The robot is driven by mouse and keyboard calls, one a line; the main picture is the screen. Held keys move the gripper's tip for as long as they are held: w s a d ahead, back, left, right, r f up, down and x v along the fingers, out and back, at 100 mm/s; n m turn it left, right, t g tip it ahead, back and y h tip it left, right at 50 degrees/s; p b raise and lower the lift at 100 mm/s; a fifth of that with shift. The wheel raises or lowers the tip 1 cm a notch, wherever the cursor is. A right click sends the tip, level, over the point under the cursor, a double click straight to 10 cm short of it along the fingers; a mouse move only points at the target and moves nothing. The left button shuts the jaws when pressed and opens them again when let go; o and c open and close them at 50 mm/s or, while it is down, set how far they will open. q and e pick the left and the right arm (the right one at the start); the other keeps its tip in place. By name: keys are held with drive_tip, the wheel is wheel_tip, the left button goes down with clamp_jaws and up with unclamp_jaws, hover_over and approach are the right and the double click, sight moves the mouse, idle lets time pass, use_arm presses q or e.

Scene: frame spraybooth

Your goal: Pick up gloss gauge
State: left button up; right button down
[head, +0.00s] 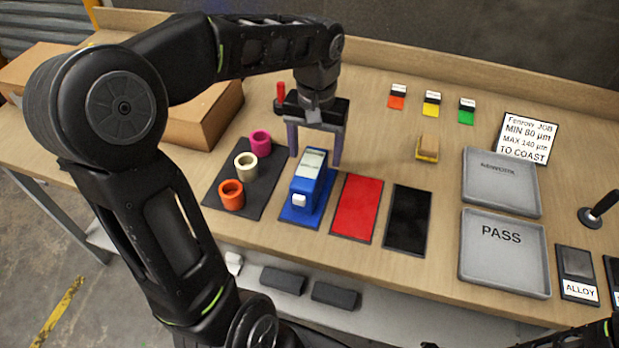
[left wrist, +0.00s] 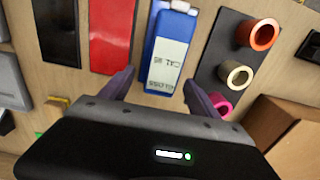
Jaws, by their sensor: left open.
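The gloss gauge (head: 308,178) is a blue block with a pale labelled top, standing on a blue mat (head: 318,213) on the workbench. In the left wrist view the gloss gauge (left wrist: 168,60) shows its label reading "GLOSS". My left gripper (head: 315,158) is open, pointing down at the far end of the gauge. Its two fingers are spread on either side of the gauge's width, and I cannot tell whether they touch it. In the left wrist view the gripper (left wrist: 160,85) has the gauge's labelled end between its fingers. My right gripper is not clearly in view.
A dark mat (head: 215,199) with orange, cream and pink rings lies left of the gauge. Red (head: 357,208) and black (head: 408,219) panels lie to its right. Further right are two grey trays (head: 503,283), one marked PASS. A cardboard box (head: 205,115) stands behind left.

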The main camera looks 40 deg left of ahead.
use_arm(q)
wheel_tip(320, 180, down, 5)
drive_tip(key=shift+a+f+p, duration=0.1)
drive_tip(key=shift+a+p, duration=0.05)
drive_tip(key=shift+p, duration=0.25)
drive_tip(key=shift+c, duration=0.3)
clamp_jaws()
idle(0.7)
